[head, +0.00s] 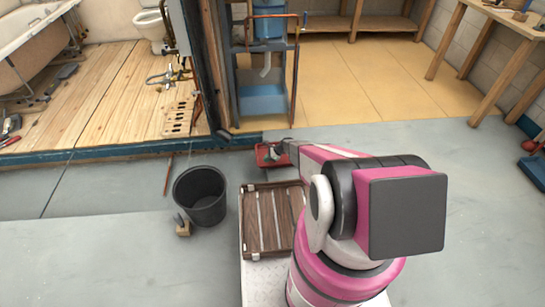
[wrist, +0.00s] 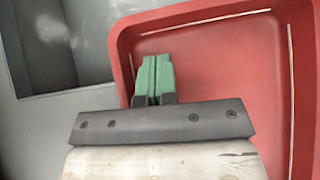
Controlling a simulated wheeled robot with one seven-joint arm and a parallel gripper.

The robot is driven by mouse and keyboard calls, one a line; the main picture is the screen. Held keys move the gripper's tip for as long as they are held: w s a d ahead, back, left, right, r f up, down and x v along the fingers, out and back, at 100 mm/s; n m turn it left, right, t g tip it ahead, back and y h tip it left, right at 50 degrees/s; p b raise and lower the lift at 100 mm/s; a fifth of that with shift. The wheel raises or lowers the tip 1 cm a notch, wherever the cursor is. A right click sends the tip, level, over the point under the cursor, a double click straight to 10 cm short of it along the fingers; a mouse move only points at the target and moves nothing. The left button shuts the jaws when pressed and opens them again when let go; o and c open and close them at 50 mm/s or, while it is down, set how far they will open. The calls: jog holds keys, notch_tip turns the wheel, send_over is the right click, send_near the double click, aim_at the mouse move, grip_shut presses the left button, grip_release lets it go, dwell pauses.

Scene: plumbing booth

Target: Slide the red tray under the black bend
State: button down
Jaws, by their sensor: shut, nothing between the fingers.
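The red tray (head: 262,163) is on the grey floor, just in front of the blue sill of the raised floor. It fills most of the wrist view (wrist: 230,60), with its left and top rims in sight. My gripper (head: 272,152) reaches down at the tray. Its green fingers (wrist: 154,62) are together and empty, over the tray's inside near its left rim. I cannot tell whether they touch the tray. A short black piece (head: 223,135), likely the black bend, is at the foot of the dark partition post, left of the tray and apart from it.
A black bucket (head: 201,197) stands on the floor at left, with a small wooden block (head: 183,228) beside it. A slatted brown crate (head: 272,215) lies nearer than the tray. A blue tub (head: 263,100) sits in the frame behind. Open floor lies to the right.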

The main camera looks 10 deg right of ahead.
jog(key=shift+a+r, duration=0.15)
jog(key=shift+a, duration=1.4)
jog(key=a, duration=2.3)
jog(key=w+a, duration=0.1)
jog(key=a, duration=1.1)
jog(key=shift+a, duration=0.35)
jog(key=shift+d, duration=0.1)
